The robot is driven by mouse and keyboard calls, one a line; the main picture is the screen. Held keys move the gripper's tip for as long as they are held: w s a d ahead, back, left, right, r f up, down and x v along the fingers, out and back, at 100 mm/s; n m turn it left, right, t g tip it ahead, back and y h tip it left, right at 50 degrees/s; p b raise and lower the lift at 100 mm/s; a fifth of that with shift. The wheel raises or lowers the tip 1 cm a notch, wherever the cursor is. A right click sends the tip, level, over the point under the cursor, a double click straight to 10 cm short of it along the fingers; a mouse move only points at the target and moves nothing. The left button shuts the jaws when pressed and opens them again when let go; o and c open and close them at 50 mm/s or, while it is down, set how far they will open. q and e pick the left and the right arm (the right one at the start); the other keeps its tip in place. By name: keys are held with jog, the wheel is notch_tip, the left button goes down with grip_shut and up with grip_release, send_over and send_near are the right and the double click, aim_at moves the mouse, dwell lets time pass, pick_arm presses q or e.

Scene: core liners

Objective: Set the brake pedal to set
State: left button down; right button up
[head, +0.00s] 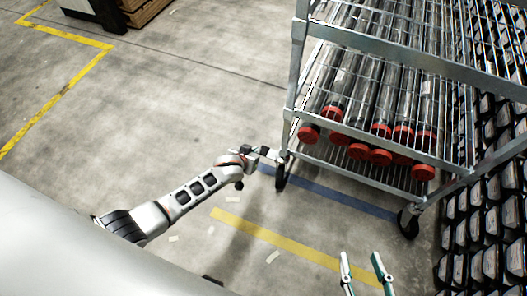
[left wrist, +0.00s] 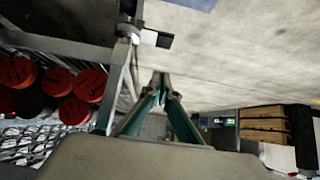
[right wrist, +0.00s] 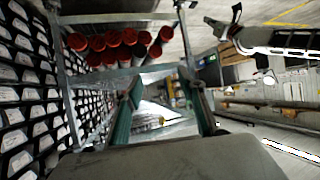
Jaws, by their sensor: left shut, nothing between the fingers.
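The metal cart (head: 345,130) stands on caster wheels; the nearest-left caster (head: 280,178) is by my left gripper (head: 268,153). In the left wrist view, a dark flat part that looks like the brake pedal (left wrist: 158,39) sticks out beside the cart's corner post. Its exact setting cannot be told. My left gripper also shows in that view (left wrist: 160,82); its fingertips meet, empty, a little apart from the pedal in the picture. Contact cannot be judged. My right gripper (head: 361,256) is open and empty, away from the cart; it also shows in the right wrist view (right wrist: 164,92).
The cart holds dark tubes with red caps (head: 381,131). Another caster (head: 409,222) stands at the cart's front right. A rack of black trays (head: 485,215) is close on the right. Bare floor (head: 190,100) is clear to the left; wooden pallets (left wrist: 265,125) stand farther off.

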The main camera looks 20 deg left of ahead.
pick_arm(q)
jog(key=b, duration=0.6)
send_near(266, 149)
jog(key=w, duration=0.3)
jog(key=f+b, duration=0.1)
jog(key=f, duration=0.1)
jog(key=f+b, duration=0.1)
jog(key=shift+w+f, duration=0.25)
jog(key=shift+f, duration=0.15)
jog(key=shift+w+f+b, duration=0.2)
jog(key=shift+f+b, duration=0.05)
jog(key=shift+b, duration=0.15)
jog(key=shift+w, duration=0.1)
pick_arm(e)
jog(key=s+a+m+t+y, duration=0.1)
jog(key=a+m, duration=0.7)
jog(key=shift+s+a+m, duration=0.25)
jog(key=shift+m, duration=0.05)
pick_arm(q)
jog(key=shift+r, duration=0.15)
